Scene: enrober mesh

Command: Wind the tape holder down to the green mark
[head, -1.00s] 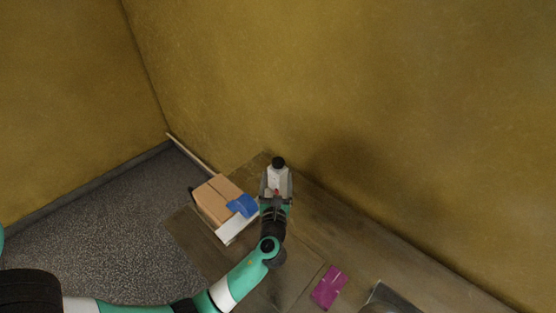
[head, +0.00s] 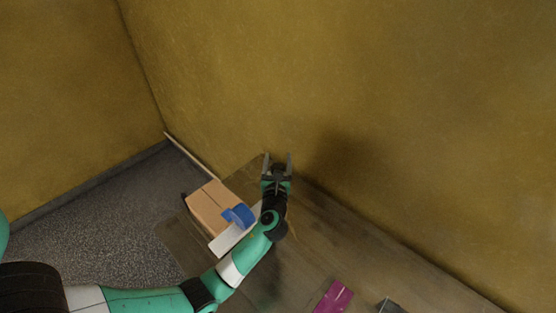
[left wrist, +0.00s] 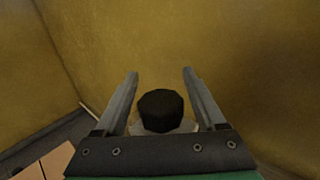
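My left gripper (head: 278,157) is open, its two grey fingers pointing at the yellow wall. In the left wrist view the gripper (left wrist: 160,78) has a round black knob (left wrist: 160,110) between its fingers, near the palm. Gaps show on both sides of the knob, so it is not gripped. A pale body shows just below the knob, mostly hidden by the palm. In the head view my gripper largely covers this device. A blue curved piece (head: 239,216) lies beside it, by a white plate (head: 232,238). I cannot make out the green mark. My right gripper is out of view.
A cardboard box (head: 211,204) stands left of the gripper and also shows in the left wrist view (left wrist: 48,164). A magenta piece (head: 333,297) and a grey object (head: 391,306) lie at the lower right. The brown table (head: 370,255) is bare between them and the wall.

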